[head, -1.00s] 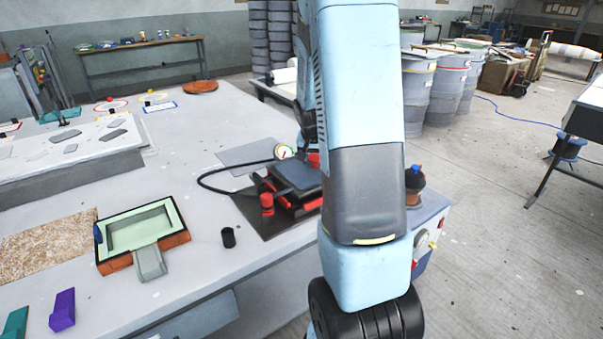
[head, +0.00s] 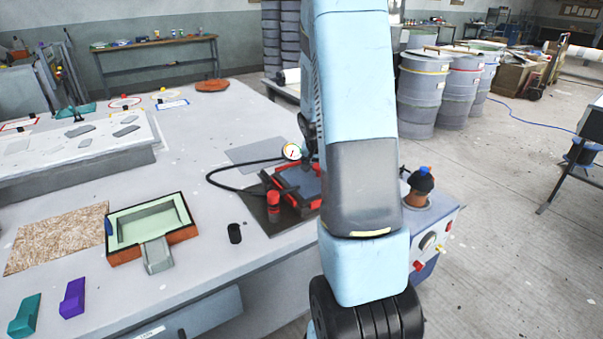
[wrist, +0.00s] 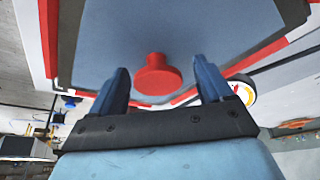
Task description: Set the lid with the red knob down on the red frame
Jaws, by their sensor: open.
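The lid (wrist: 190,35) is a blue-grey plate with a red knob (wrist: 155,76). In the wrist view the knob shows between the two fingers of my gripper (wrist: 163,82), with a gap on each side. My gripper is open and holds nothing. The red frame (wrist: 47,30) shows along the lid's sides in the wrist view. In the head view the lid (head: 300,180) and red frame (head: 312,206) are partly hidden by my arm. The knob and my gripper are not clear there. I cannot tell whether the lid sits fully level on the frame.
A round gauge (head: 291,152) with a black hose stands by the frame. A red cylinder (head: 273,199) and a black cup (head: 234,233) are close by. A green mould (head: 178,212) is at left. Free table lies behind it.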

